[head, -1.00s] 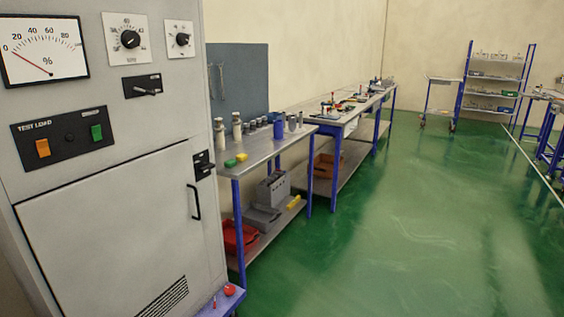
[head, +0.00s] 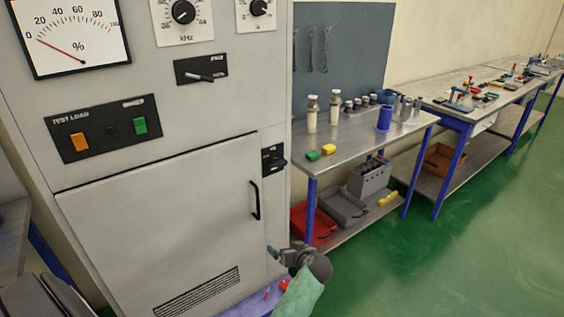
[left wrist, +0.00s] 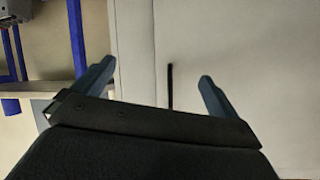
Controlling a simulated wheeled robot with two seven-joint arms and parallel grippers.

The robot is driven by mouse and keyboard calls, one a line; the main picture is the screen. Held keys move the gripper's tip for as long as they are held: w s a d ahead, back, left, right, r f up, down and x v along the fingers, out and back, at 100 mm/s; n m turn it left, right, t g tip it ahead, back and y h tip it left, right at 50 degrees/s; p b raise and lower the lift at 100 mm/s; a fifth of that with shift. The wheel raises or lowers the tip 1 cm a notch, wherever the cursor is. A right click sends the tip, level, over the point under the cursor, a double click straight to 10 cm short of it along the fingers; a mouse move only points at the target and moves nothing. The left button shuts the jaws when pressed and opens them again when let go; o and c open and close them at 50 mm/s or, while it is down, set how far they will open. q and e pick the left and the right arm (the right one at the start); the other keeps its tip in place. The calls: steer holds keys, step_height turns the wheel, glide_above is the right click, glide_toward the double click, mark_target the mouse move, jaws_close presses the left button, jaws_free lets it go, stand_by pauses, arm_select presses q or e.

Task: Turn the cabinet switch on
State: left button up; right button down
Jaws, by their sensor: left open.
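The grey cabinet (head: 160,215) fills the left of the head view. A black panel switch (head: 201,70) with a nearly level lever is on its upper front. A smaller black fitting (head: 273,159) is at the door's right edge, above the black door handle (head: 255,200). I cannot tell which one is the cabinet switch. My left gripper (head: 272,265) is open and empty, low in front of the cabinet's right edge, below the handle and apart from both fittings. In the left wrist view its fingers (left wrist: 155,75) are spread, with the dark handle (left wrist: 170,88) seen between them. My right gripper is out of view.
An orange button (head: 80,141) and a green button (head: 140,126) sit on the cabinet's test panel. A metal bench (head: 350,150) with bottles stands right of the cabinet, with a red bin (head: 305,222) on its lower shelf. Green floor is open at the right.

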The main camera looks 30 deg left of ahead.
arm_select(q)
steer(key=w+a+r+n+y+p, duration=0.2)
steer(key=w+a+r, duration=0.2)
steer(key=w+r, duration=0.4)
steer(key=n+y+p, duration=0.3)
steer(key=y, duration=0.1)
glide_toward(280, 167)
steer(key=a, duration=0.2)
steer(key=shift+m, duration=0.3)
steer(key=p+x, duration=0.1)
steer(key=x, duration=0.1)
steer(key=p+x, duration=0.1)
steer(key=x, duration=0.1)
steer(key=p+x, duration=0.1)
steer(key=x, duration=0.1)
steer(key=shift+w+d+r, duration=0.15)
steer(key=shift+r, duration=0.15)
steer(key=shift+w+a+f, duration=0.15)
steer(key=shift+w+a, duration=0.05)
steer(key=shift+a, duration=0.2)
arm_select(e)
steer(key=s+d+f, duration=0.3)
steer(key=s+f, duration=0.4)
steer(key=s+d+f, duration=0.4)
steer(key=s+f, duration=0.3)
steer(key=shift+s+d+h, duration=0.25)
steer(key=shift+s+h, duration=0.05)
arm_select(q)
steer(key=shift+c, duration=0.2)
